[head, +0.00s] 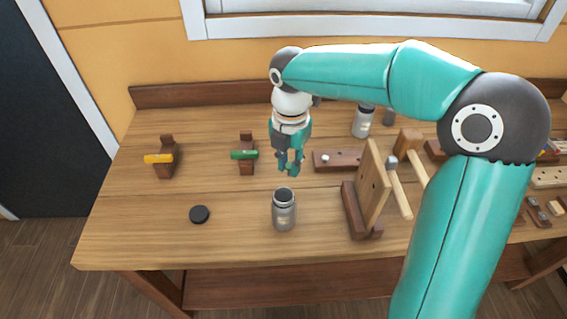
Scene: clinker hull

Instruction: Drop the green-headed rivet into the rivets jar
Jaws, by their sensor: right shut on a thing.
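My right gripper (290,170) points down, shut on the green-headed rivet (289,168). Only a small green bit shows between the fingertips, and the rest is hidden by them. An open grey glass jar (284,212), which I take for the rivets jar, stands upright on the bench just below the gripper in the picture. The fingertips are apart from its rim, above and seemingly a little behind its mouth. Any label and the jar's contents are too small to read. My left gripper is not in view.
A dark round lid (200,214) lies left of the jar on the wooden bench (130,235). Stands with a yellow clamp (159,158) and a green one (244,154) are at left. Another jar (363,122) stands behind.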

